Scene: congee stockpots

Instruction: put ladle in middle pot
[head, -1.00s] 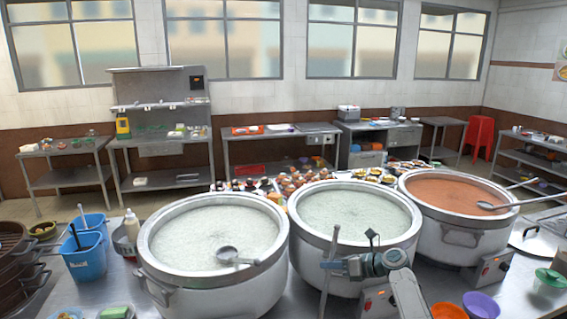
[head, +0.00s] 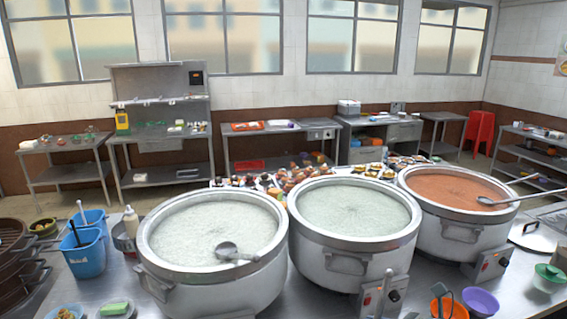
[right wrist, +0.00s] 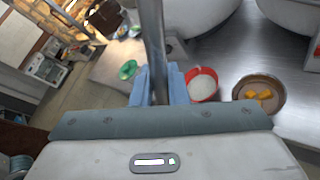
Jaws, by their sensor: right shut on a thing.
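The middle pot (head: 346,262) is a big steel stockpot of pale congee in the head view. My right gripper (right wrist: 158,88) is shut on the ladle's metal handle (right wrist: 153,35) in the right wrist view. The ladle's bowl is hidden. My right gripper's fingers are below the head view's lower edge. My left gripper is in neither view.
The left pot (head: 212,290) has another ladle (head: 228,252) in it.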

